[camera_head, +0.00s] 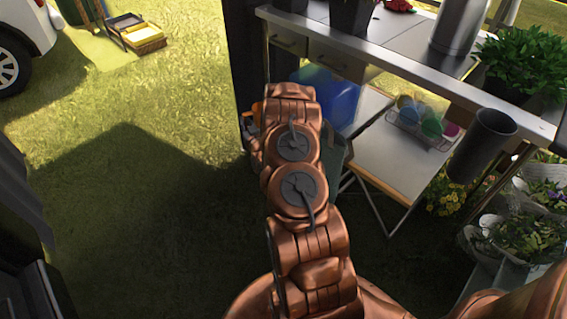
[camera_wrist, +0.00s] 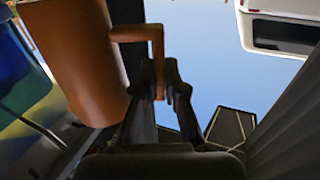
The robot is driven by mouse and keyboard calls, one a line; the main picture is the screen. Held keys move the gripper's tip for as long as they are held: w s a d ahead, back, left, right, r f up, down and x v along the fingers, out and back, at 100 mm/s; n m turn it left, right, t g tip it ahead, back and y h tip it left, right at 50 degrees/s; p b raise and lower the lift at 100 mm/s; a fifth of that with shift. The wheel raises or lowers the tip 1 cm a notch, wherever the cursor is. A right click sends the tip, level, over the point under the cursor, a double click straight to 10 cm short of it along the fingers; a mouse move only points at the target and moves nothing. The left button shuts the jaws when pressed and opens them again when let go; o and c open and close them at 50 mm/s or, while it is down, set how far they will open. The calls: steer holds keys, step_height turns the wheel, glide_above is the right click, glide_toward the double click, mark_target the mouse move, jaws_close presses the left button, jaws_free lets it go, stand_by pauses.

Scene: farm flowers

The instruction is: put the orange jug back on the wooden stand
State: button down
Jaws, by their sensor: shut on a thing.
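The orange jug (camera_wrist: 75,50) fills the upper left of the wrist view, with its handle (camera_wrist: 138,34) sticking out to the right. My gripper (camera_wrist: 165,78) is shut on this handle. A pale folding stand with a wooden edge (camera_head: 385,180) stands right of my arm in the head view. I cannot tell whether it is the wooden stand.
A blue container (camera_head: 340,102) is behind my arm, by the folding stand. A rack of coloured cups (camera_head: 420,122) sits on the stand. A metal-edged workbench (camera_head: 400,50) with a grey bucket (camera_head: 483,143) at its side is to the right. Open grass (camera_head: 130,130) lies left.

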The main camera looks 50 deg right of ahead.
steer(key=s+d+f+b, duration=0.1)
steer(key=s+f+b, duration=0.4)
steer(key=f, duration=0.7)
steer(key=s+f+b, duration=0.5)
steer(key=s+f, duration=0.1)
steer(key=f, duration=0.6)
steer(key=r+b+x, duration=0.2)
steer(key=b+x, duration=0.2)
steer(key=x, duration=1.2)
steer(key=s+d+b, duration=0.1)
steer(key=s+d, duration=0.1)
steer(key=s+d+f+b, duration=0.1)
steer(key=s+d, duration=0.1)
steer(key=shift+f, duration=0.2)
steer(key=c, duration=1.2)
jaws_free()
steer(key=shift+c, duration=0.2)
